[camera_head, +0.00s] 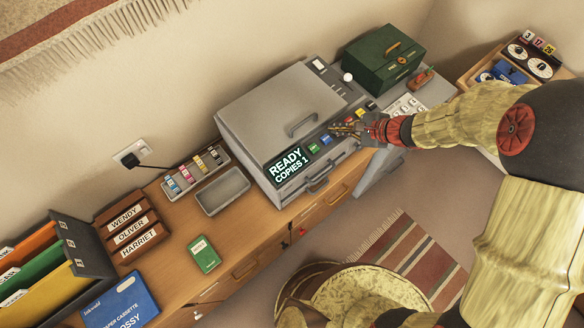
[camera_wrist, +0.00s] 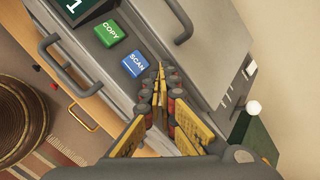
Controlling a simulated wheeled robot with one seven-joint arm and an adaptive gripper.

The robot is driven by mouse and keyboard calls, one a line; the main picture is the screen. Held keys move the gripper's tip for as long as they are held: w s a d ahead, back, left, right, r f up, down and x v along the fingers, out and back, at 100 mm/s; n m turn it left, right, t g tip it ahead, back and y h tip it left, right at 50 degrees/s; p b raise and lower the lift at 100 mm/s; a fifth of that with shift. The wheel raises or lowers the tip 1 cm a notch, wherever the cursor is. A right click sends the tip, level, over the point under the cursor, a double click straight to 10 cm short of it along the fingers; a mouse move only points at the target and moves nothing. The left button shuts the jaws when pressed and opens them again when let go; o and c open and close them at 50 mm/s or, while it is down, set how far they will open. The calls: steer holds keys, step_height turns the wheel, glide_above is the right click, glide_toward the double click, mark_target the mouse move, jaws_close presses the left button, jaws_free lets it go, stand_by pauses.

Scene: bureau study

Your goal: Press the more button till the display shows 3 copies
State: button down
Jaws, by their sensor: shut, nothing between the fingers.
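The grey copier (camera_head: 272,110) stands on the wooden desk. Its display (camera_head: 290,168) reads READY, COPIES 1; the digit 1 also shows at the upper left of the wrist view. A green COPY button (camera_wrist: 110,33) and a blue SCAN button (camera_wrist: 135,63) sit in a row on its front panel. My gripper (camera_head: 338,129) is shut and empty, with its fingertips over the panel just right of the SCAN button. In the wrist view its fingertips (camera_wrist: 160,70) point at the panel beside SCAN. I cannot make out the more button; my fingers cover part of the panel.
A green box (camera_head: 383,60) stands right of the copier. A grey tray (camera_head: 222,192) and a rack of cartridges (camera_head: 195,172) are on its left. The copier lid has a raised handle (camera_head: 302,124).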

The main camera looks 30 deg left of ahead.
steer(key=shift+f, duration=0.2)
steer(key=shift+r, duration=0.85)
steer(key=shift+p, duration=0.3)
step_height(320, 180, up, 6)
steer(key=p, duration=0.3)
stand_by(2.0)
